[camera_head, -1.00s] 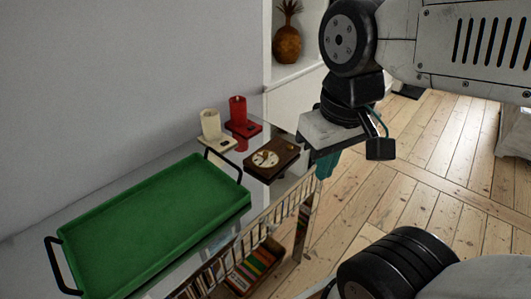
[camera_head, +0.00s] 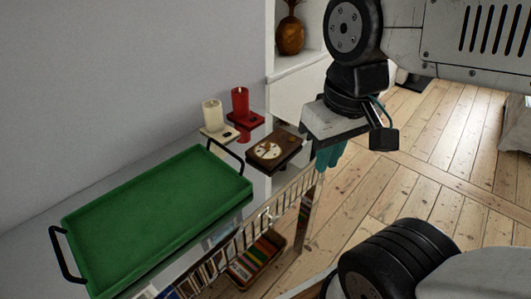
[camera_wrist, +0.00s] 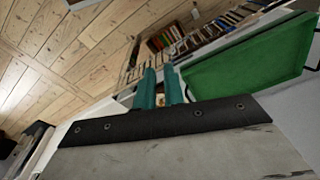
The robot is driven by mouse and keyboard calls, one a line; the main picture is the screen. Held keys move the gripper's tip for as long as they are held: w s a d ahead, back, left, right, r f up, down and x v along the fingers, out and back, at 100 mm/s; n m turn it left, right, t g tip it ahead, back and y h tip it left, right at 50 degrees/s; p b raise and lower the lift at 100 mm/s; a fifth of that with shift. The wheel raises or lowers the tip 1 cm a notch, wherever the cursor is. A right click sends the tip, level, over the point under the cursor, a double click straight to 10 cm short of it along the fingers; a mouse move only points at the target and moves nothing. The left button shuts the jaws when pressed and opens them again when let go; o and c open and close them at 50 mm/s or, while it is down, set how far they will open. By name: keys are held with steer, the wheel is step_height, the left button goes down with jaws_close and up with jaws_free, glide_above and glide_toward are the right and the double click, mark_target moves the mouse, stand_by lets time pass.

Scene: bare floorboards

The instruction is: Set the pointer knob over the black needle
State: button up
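A dark brown box (camera_head: 285,157) with a cream round dial (camera_head: 268,151) on its top stands on the shiny cart top, at the far right end. A small brown knob (camera_head: 292,143) shows on the box, right of the dial. The needle and pointer are too small to make out. My gripper (camera_head: 330,156) hangs fingers down, to the right of the box and apart from it. In the wrist view its two teal fingers (camera_wrist: 160,89) stand apart with a gap between them, and it holds nothing that I can see.
A green tray (camera_head: 158,216) with black handles fills much of the cart top. A cream candle (camera_head: 212,115) and a red candle (camera_head: 240,103) stand on small bases behind the box. Books (camera_head: 256,256) lie on the lower shelf. Bare floorboards (camera_head: 410,200) lie to the right.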

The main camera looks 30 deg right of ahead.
steer(key=o, duration=0.5)
steer(key=shift+f, duration=0.15)
steer(key=m+g, duration=0.2)
steer(key=m, duration=1.4)
glide_above(268, 144)
step_height(268, 144, down, 15)
steer(key=shift+f, duration=0.1)
steer(key=shift+m+t, duration=0.3)
steer(key=shift+f, duration=0.5)
step_height(268, 144, down, 7)
steer(key=shift+r, duration=0.1)
jaws_close()
